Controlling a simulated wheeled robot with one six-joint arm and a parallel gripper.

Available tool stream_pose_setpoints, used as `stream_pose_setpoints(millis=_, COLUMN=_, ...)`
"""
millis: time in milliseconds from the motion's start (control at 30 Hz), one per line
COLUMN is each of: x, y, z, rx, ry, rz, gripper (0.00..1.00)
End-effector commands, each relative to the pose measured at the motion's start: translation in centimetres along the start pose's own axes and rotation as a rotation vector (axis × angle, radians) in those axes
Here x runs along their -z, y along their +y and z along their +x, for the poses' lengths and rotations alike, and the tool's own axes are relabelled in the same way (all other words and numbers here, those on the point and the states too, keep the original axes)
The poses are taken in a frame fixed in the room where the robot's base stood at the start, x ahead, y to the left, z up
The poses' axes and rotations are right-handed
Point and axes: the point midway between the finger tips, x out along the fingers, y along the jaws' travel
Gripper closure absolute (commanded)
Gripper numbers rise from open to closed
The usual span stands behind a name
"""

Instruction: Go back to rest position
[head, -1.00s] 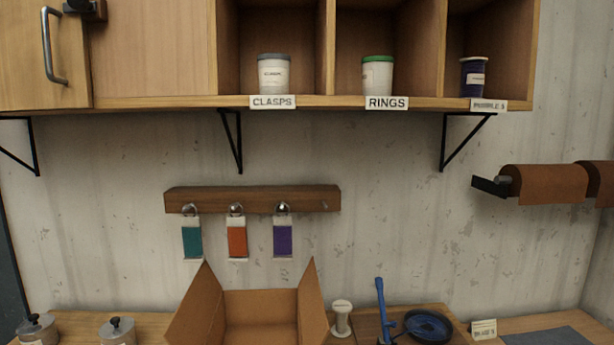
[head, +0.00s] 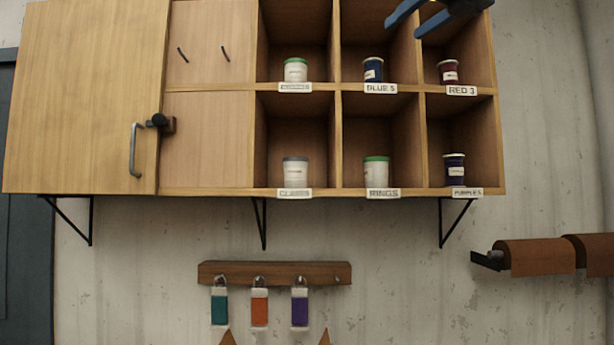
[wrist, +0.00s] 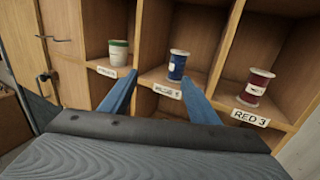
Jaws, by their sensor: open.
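My gripper (head: 432,22) shows at the top right of the head view, in front of the upper right cubbies. Its blue fingers are apart with nothing between them. In the wrist view my gripper (wrist: 160,100) points at the shelf, its fingers spread below the blue jar (wrist: 177,65). That jar stands in its cubby, apart from the fingers, and also shows in the head view (head: 373,70). The dark red jar (wrist: 258,85) stands in the cubby to its right, above the RED 3 label (wrist: 250,118).
The wall cabinet (head: 90,95) has a closed door on the left. Its cubbies hold several jars, including a green-lidded one (head: 376,172). Below, a peg rail (head: 315,273) carries three coloured tags. Brown rolls (head: 537,257) hang at the right. The wall between them is clear.

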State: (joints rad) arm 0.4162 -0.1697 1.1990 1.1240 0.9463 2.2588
Motion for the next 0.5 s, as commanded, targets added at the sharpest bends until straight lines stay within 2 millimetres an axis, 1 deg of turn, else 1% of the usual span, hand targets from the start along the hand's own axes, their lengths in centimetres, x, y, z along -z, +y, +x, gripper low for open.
stream_pose_setpoints(millis=67, x=0.1, y=-0.1, z=0.0, rx=0.003, ry=0.001, rz=-0.001, gripper=0.44)
stream_pose_setpoints(millis=100, x=0.8, y=-0.5, z=0.3, rx=0.007, ry=0.013, rz=-0.011, gripper=0.44)
stream_pose_setpoints(millis=333, x=4.2, y=-2.5, z=1.4, rx=0.038, ry=0.068, rz=-0.082, gripper=0.44)
stream_pose_setpoints(millis=467, x=6.9, y=-3.5, z=2.5, rx=0.049, ry=0.113, rz=-0.138, gripper=0.44)
stream_pose_setpoints(millis=500, x=8.0, y=-3.8, z=2.9, rx=0.05, ry=0.131, rz=-0.158, gripper=0.44)
